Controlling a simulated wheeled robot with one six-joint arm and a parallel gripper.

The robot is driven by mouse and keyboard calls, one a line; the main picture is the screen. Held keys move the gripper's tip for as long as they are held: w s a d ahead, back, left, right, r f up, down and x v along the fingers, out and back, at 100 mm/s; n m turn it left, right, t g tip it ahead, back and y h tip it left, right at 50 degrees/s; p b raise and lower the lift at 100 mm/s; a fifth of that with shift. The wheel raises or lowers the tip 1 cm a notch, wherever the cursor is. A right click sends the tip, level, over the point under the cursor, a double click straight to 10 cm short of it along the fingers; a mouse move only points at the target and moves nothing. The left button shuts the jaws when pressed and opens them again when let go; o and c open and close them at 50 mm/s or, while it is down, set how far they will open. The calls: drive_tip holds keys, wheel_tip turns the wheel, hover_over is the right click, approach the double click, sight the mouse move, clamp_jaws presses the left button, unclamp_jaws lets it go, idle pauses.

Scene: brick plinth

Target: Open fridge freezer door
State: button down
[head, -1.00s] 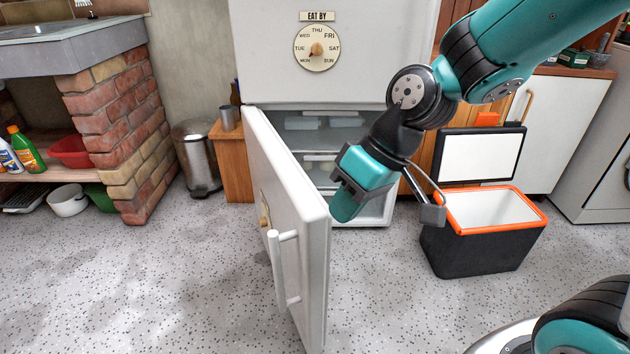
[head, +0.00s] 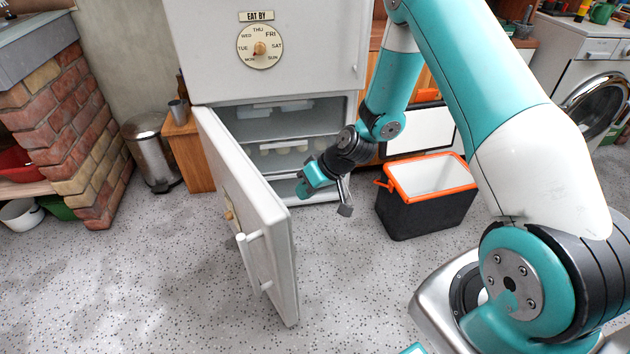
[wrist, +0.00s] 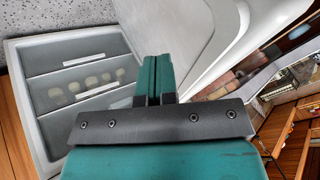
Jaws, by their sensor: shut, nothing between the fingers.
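The lower fridge freezer door (head: 255,215) stands wide open in the head view, swung out toward me on its left side. Its white bar handle (head: 254,262) is on the outer face, toward the left. The open compartment (head: 290,123) shows shelves and drawers inside; it also appears at the left of the wrist view (wrist: 75,70). The upper door (head: 310,60) is closed. My gripper (head: 304,190) is shut and empty, at the inner side of the open door near its free edge, in front of the compartment. I cannot tell whether it touches the door. In the wrist view the fingers (wrist: 155,80) are together.
An open black cooler box (head: 425,212) with an orange rim stands on the floor right of the fridge. A metal bin (head: 150,150) and a brick plinth (head: 75,125) are to the left. The speckled floor in front of the door is clear.

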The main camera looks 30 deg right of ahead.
drive_tip(key=a, duration=0.1)
drive_tip(key=a+f, duration=0.1)
drive_tip(key=a, duration=0.1)
drive_tip(key=a+f, duration=0.1)
drive_tip(key=a, duration=0.1)
drive_tip(key=shift+w+a, duration=0.2)
drive_tip(key=shift+w, duration=0.05)
drive_tip(key=shift+a, duration=0.1)
